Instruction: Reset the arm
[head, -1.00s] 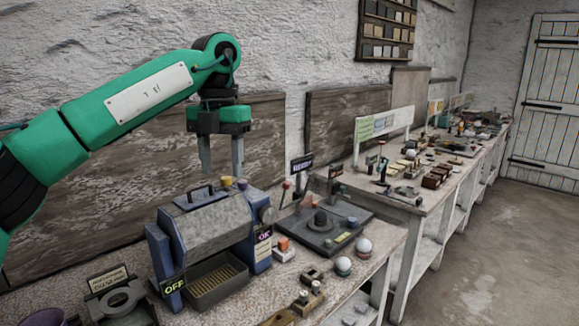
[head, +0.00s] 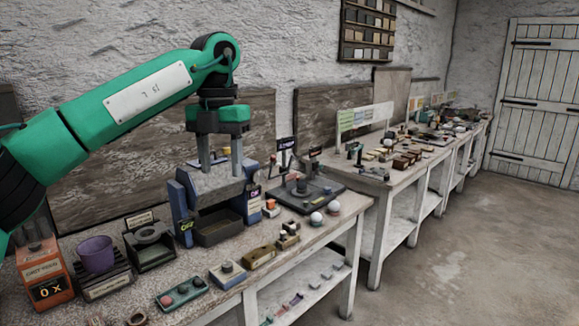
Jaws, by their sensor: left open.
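My left arm comes in from the left, green with a white plate. Its left gripper (head: 220,166) points down with two grey fingers apart and nothing between them. In the picture the fingers overlap the top of a grey and blue machine (head: 210,205) on the near bench; I cannot tell whether they touch it. The machine has an open tray at its front and small lit signs. My right gripper is not in view.
On the near bench (head: 225,269) stand an orange device reading "0 X" (head: 45,275), a purple cup (head: 96,254), a dark ring fixture (head: 149,243) and a button panel (head: 181,294). White spheres (head: 316,218) sit at its right. Open floor (head: 460,270) lies right.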

